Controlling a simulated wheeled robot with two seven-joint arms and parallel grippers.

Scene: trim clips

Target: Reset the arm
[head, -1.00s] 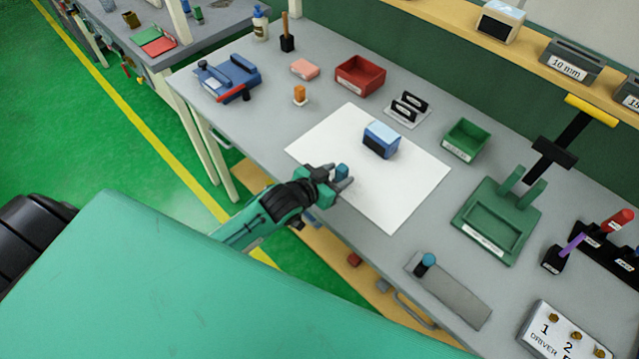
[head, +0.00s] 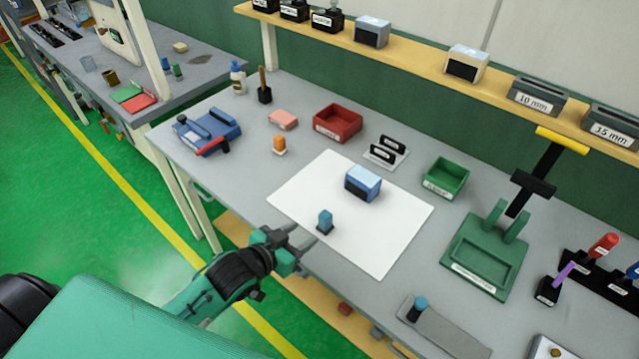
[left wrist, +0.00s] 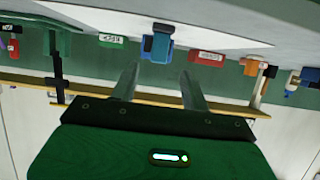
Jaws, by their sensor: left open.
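My left gripper (head: 308,243) is open and empty at the front edge of the workbench, just in front of the white sheet (head: 386,247). Its two fingers (left wrist: 158,85) point away from the camera in the left wrist view, with nothing between them. A small blue peg-like piece (head: 325,222) stands upright on the sheet, a little beyond the fingertips and apart from them. A blue box with a dark front (head: 363,183) sits farther back on the sheet. My right gripper is in neither view.
A red bin (head: 337,124), a green bin (head: 445,178), a rack with black clips (head: 386,151) and a green fixture (head: 487,255) stand around the sheet. A blue device (head: 207,133) is at the left end. A grey plate with a blue-topped knob (head: 418,309) lies front right.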

